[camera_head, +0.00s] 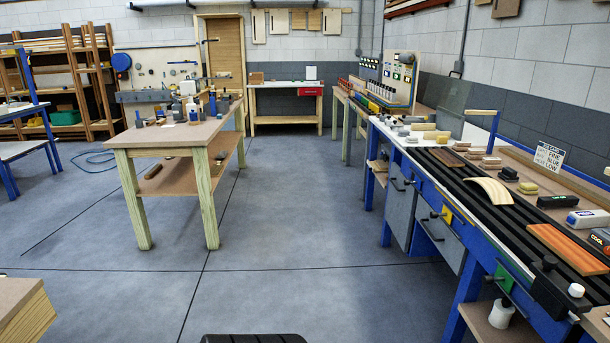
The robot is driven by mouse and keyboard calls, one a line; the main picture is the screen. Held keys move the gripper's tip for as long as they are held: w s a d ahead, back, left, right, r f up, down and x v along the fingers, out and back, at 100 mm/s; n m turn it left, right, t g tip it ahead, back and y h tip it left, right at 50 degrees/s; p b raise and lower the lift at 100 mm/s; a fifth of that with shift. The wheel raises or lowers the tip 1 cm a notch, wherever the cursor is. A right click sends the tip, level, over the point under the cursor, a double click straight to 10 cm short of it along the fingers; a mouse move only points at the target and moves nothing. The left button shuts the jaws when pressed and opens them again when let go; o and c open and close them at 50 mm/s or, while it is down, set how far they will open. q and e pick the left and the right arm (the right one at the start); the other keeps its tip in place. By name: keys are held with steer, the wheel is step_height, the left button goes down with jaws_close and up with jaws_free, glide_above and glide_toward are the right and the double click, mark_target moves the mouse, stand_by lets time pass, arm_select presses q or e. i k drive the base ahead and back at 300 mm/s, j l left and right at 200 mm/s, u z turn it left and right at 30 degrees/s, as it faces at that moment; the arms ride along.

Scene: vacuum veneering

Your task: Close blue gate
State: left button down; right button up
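A blue-framed workbench (468,292) runs along the right side. Its front carries a yellow plate with a dark knob (447,215) and a green plate with a dark knob (504,279). Farther along the same front edge is a small blue part with a dark knob (409,170); it may be the blue gate, but it is too small to tell for sure or to see whether it is open. Neither of my grippers is in view.
Black rails (472,181) on the bench hold a curved pale strip (491,188) and a reddish board (568,249). A small sign (549,156) stands behind. A wooden table (180,140) stands left of centre. The grey floor (305,220) between is clear.

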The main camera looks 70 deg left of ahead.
mark_target(417, 182)
steer(key=u, duration=1.75)
steer(key=z, duration=0.35)
steer(key=i+j+z, duration=0.25)
steer(key=z, duration=0.15)
steer(key=i+j+z, duration=0.4)
steer(key=i+j, duration=0.05)
